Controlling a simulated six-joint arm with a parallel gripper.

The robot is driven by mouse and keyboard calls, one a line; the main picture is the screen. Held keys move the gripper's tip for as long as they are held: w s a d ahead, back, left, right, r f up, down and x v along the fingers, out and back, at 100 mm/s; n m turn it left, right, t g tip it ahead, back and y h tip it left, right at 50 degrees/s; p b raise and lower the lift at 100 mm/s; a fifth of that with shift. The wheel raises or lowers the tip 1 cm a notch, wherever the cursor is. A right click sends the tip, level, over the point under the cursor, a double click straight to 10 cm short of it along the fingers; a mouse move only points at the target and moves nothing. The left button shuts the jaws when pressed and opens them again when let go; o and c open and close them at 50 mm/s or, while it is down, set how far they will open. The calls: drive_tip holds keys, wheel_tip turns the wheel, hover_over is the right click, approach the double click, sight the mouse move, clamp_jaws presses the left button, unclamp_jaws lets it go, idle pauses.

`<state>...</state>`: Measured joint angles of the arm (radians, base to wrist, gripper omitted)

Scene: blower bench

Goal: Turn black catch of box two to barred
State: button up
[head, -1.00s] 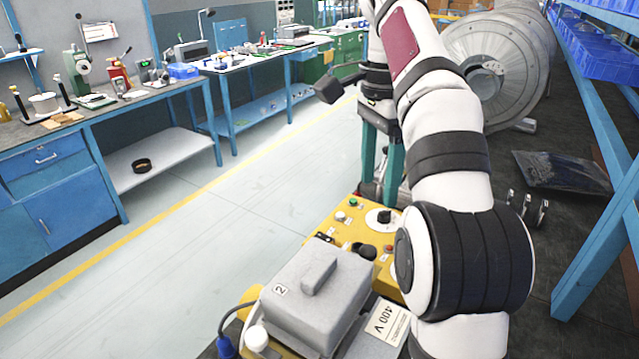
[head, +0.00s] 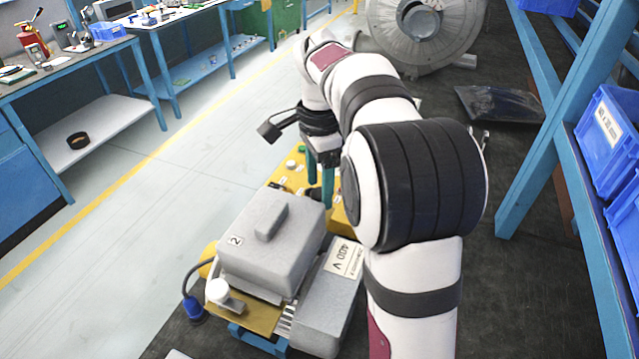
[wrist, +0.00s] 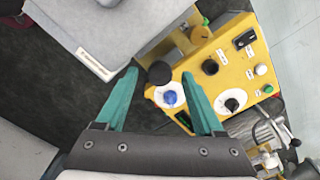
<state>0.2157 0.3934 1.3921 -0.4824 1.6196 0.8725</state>
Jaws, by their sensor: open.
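The grey box marked 2 (head: 268,235) sits on a yellow base in the head view; its corner shows at upper left in the wrist view (wrist: 95,32). Beside it is a yellow control panel (wrist: 235,75). The panel carries a black round knob (wrist: 160,73), a blue knob (wrist: 170,97), a black knob on a white dial (wrist: 232,104) and a black switch (wrist: 245,38). I cannot tell which black part is the catch. My gripper (wrist: 159,76) is open with teal fingers; the black round knob appears between its tips. My gripper (head: 320,182) hides part of the panel in the head view.
A metal blower (head: 425,30) stands behind. Blue shelving with bins (head: 610,130) is at right. Open floor (head: 180,200) lies to the left.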

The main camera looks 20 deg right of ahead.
drive_tip(key=shift+f, duration=0.25)
drive_tip(key=shift+c, duration=0.3)
clamp_jaws()
